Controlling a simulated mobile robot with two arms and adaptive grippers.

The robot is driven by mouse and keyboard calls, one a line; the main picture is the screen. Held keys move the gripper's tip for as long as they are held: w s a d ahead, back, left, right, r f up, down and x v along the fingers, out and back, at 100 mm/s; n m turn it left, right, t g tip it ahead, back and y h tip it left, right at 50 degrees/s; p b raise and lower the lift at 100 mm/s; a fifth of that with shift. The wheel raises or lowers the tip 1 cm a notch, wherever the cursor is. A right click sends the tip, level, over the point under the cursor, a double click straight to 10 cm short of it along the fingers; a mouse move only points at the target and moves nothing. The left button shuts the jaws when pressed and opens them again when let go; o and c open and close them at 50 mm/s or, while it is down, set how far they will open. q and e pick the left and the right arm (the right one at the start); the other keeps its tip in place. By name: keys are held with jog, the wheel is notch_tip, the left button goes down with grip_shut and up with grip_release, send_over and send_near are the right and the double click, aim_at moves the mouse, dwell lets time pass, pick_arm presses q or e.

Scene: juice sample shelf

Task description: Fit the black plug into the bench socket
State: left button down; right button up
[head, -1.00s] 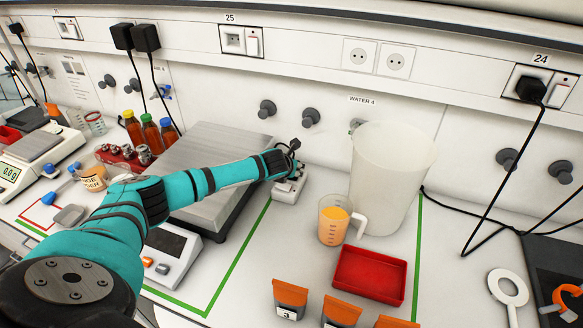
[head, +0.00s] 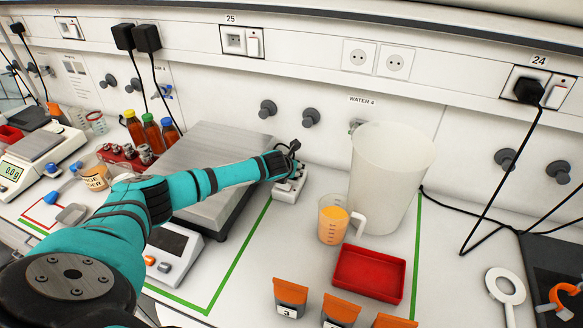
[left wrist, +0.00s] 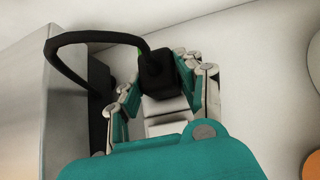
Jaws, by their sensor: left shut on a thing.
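The black plug (left wrist: 157,72) is in the left wrist view, between the fingers of my left gripper (left wrist: 163,85), with its black cable looping to the left. My left gripper (head: 285,163) is shut on it in the head view, where the hand mostly hides the plug. The white bench socket (head: 287,191) stands on the bench directly under the gripper. Its pale body (left wrist: 166,108) shows between the fingers in the left wrist view, next to the plug. I cannot tell whether the plug is seated in it. My right gripper is not in view.
A large scale with a steel plate (head: 205,150) stands close left of the socket. A clear tall beaker (head: 387,175), a measuring jug (head: 332,222) and a red tray (head: 368,274) stand to the right. Grey wall knobs (head: 311,117) stick out behind.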

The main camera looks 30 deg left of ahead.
pick_arm(q)
jog(key=shift+s+f, duration=0.15)
jog(key=shift+f, duration=0.15)
jog(key=c, duration=1.2)
grip_release()
jog(key=shift+d, duration=0.1)
jog(key=o, duration=0.4)
jog(key=shift+o, duration=0.2)
jog(key=v, duration=1.1)
jog(key=shift+s+r, duration=0.2)
jog(key=shift+r, duration=0.2)
